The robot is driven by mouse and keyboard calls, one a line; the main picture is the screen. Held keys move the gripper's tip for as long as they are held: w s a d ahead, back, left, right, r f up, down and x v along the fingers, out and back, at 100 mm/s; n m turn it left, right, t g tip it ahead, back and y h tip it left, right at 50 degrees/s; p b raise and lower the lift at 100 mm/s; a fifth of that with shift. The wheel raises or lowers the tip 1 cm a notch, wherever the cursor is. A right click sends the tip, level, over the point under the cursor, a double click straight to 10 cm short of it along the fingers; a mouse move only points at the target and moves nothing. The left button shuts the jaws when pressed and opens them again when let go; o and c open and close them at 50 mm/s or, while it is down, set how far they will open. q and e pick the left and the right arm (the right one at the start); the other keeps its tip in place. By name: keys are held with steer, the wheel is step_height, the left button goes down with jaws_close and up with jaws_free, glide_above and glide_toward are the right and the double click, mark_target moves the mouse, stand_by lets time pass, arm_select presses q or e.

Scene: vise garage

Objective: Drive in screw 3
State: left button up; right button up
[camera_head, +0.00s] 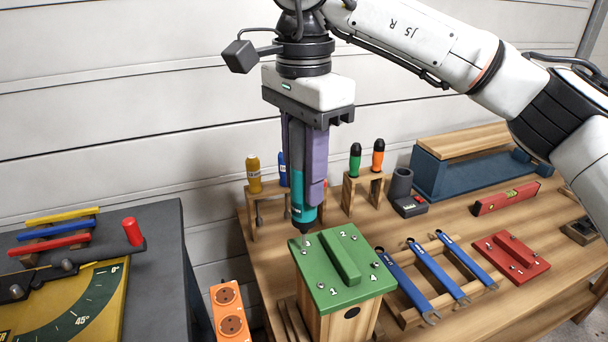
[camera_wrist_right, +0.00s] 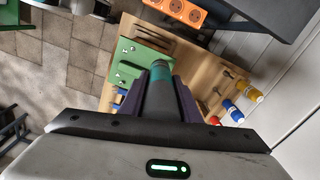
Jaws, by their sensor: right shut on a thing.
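My right gripper (camera_head: 307,155) points straight down, shut on a teal and black screwdriver (camera_head: 301,196). The screwdriver hangs upright with its black tip end just above the back left corner of the green plate (camera_head: 362,279), near the mark 3. The plate carries the numbers 1, 2, 3 and 4 and a raised green bar, and sits on a wooden block (camera_head: 337,322). Screw heads show near 1 and 4. Whether the tip touches screw 3 is too small to tell. In the right wrist view the screwdriver (camera_wrist_right: 160,75) is between the fingers over the plate (camera_wrist_right: 128,62). My left gripper is not in view.
Blue wrenches (camera_head: 437,273) lie on a wooden rack right of the block. Screwdrivers stand in wooden holders behind. An orange socket strip (camera_head: 229,307) is at left.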

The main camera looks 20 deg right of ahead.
steer(key=shift+r+p, duration=0.35)
steer(key=shift+r, duration=2.4)
